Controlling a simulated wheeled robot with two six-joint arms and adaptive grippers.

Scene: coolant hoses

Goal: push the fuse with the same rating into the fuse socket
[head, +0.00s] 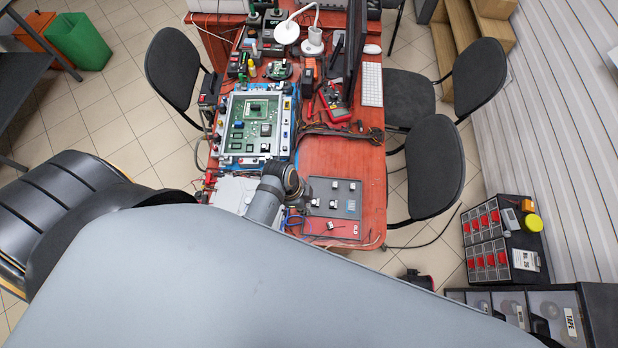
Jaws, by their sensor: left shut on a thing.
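My left gripper (295,184) shows as a small dark shape at the end of my grey arm, at the left edge of a dark grey panel (347,211). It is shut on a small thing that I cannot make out. The panel lies on the red table and carries several small black-and-white parts (334,204) and a red label. Which of these parts is a fuse or the fuse socket, and any rating marks, are too small to tell. My right gripper is not in view.
A green circuit board (251,125) in a metal frame lies behind the panel to the left. Cables (345,132) cross the red table (345,160), which is bare just behind the panel. A monitor (355,40), a keyboard (372,85) and a lamp (287,32) stand farther back. Chairs (434,168) flank the table.

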